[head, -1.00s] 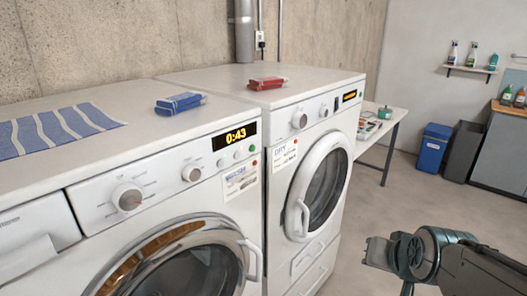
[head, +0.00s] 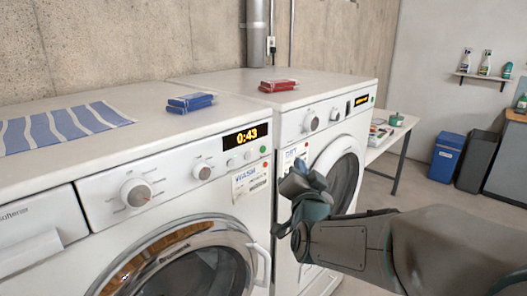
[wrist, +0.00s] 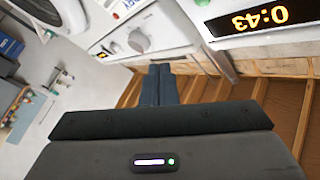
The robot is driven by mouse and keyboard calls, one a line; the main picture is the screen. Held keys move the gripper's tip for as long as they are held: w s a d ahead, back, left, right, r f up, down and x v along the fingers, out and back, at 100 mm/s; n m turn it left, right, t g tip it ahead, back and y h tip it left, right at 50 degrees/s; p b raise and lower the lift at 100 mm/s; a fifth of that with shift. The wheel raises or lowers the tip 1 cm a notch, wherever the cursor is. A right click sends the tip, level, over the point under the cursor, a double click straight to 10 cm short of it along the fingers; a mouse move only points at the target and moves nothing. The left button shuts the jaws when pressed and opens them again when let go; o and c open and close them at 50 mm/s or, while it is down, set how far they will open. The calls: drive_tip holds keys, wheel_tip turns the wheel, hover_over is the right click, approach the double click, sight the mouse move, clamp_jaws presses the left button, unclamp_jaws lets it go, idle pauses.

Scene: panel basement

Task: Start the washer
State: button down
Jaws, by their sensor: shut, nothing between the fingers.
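The white washer (head: 110,187) stands at the left with a "WASH" label (head: 250,180). Its lit display (head: 245,137) reads 0:43 and also shows upside down in the wrist view (wrist: 247,20). A green button (head: 263,150) and a red button (head: 265,163) sit at the right end of its panel, below the display. My gripper (head: 288,186) is in front of the gap between washer and dryer, right of the buttons and apart from them. In the wrist view its fingers (wrist: 159,72) are together and empty. The washer's round door (head: 185,262) is closed.
The dryer (head: 290,117) with a "DRY" label stands to the right, partly hidden by my arm. Open floor lies at right.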

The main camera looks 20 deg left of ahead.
sight(263, 150)
drive_tip(key=w+a+p, duration=0.3)
drive_tip(key=a, duration=0.5)
drive_tip(key=shift+w, duration=0.2)
drive_tip(key=shift+a, duration=0.1)
idle(2.1)
drive_tip(key=shift+w+a+b, duration=0.15)
drive_tip(key=shift+a+b, duration=0.15)
drive_tip(key=shift+b, duration=0.05)
